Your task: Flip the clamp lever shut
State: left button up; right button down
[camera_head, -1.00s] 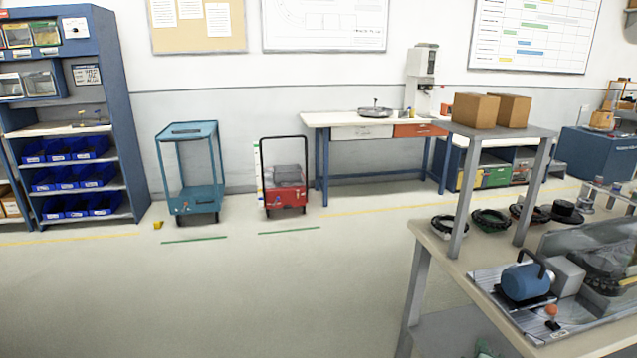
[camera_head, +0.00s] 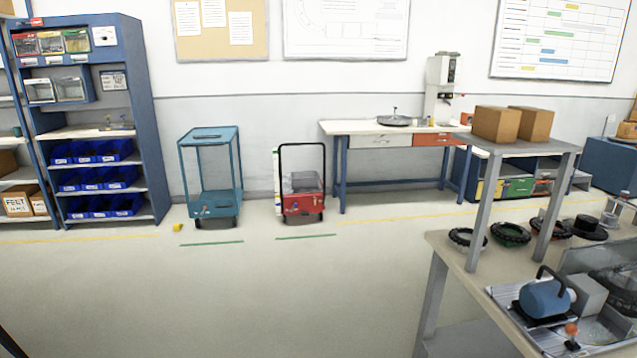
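I cannot make out a clamp lever for certain. A small upright piece with an orange knob (camera_head: 571,330) stands at the front of the metal-plated rig on the near right bench (camera_head: 455,250); it is too small to tell whether it is a clamp lever. A blue motor-like unit with a black handle (camera_head: 545,298) sits behind it. On the far white-topped workbench (camera_head: 350,127), a flat round grey device with a short post (camera_head: 395,120) lies on the top; its details are too small to read. Neither of my grippers is in view.
Two cardboard boxes (camera_head: 497,124) stand on the near bench's raised shelf. A blue cart (camera_head: 209,135) and a red trolley (camera_head: 303,203) stand by the wall, left of the workbench. Blue shelving (camera_head: 140,120) is at left. The floor (camera_head: 250,290) in the middle is clear.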

aim_at(572, 329)
jog(key=l+z, duration=0.1)
jog(key=z, duration=0.35)
jog(key=k+l+z, duration=0.1)
jog(key=z, duration=0.3)
jog(key=l+z, duration=0.2)
jog(key=z, duration=0.25)
